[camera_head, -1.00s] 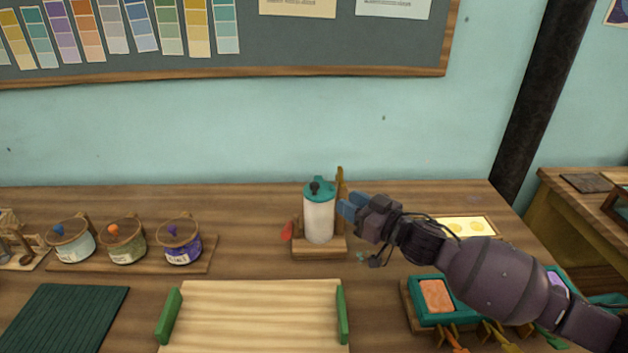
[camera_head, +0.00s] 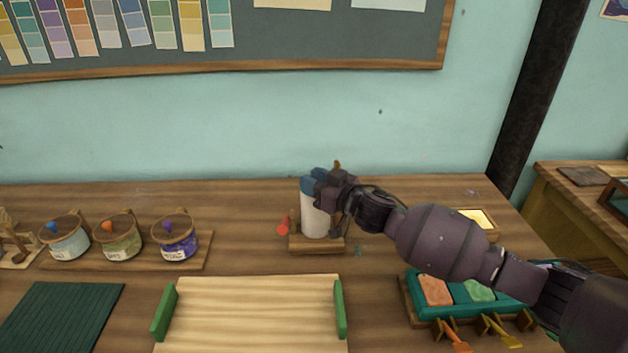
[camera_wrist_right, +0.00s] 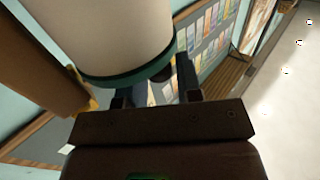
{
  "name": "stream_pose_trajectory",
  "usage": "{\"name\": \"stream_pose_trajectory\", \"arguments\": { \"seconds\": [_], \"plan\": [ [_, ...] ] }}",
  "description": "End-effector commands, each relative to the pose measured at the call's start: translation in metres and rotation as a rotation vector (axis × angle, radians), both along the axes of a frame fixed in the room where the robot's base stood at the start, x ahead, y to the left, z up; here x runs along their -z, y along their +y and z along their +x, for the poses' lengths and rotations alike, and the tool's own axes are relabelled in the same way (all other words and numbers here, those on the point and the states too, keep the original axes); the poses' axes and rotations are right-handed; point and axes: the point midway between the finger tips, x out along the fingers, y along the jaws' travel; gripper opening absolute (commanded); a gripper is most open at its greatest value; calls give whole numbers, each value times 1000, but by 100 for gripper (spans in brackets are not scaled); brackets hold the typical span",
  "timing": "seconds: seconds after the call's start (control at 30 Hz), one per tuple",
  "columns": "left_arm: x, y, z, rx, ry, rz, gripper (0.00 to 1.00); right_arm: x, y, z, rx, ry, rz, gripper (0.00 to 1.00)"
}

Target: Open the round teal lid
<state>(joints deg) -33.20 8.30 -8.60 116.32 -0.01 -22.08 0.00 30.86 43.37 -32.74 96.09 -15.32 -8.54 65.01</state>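The white canister (camera_head: 314,220) stands upright on a small wooden stand (camera_head: 318,247) at the back middle of the table. In the right wrist view the white body (camera_wrist_right: 105,35) and the teal lid's rim (camera_wrist_right: 128,77) fill the upper left, close to the gripper (camera_wrist_right: 155,92). The fingertips are partly hidden there, so I cannot tell whether they touch or grip the lid. My left gripper is not in view.
Several lidded jars (camera_head: 118,238) stand on a wooden board to the left. A wooden tray with green handles (camera_head: 250,315) lies in front. A teal tray (camera_head: 470,290) sits under my right arm at the right. A red piece (camera_head: 283,227) is beside the stand.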

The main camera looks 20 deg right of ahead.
Motion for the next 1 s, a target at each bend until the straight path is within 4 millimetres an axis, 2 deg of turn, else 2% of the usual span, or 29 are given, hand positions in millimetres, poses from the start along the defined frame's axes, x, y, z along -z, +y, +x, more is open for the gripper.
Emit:
{"name": "stream_pose_trajectory", "arguments": {
  "seconds": [0.13, 0.37, 0.77, 1.0],
  "plan": [
    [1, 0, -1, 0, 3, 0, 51, 0, 0, 0, 0, 0, 0, 32],
    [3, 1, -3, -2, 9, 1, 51, 0, 0, 0, 0, 0, 0, 0],
    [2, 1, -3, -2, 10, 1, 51, 0, 3, 0, 24, 1, 2, 0],
    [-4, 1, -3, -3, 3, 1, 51, -1, 9, 2, 115, 1, 6, 0]
  ]
}}
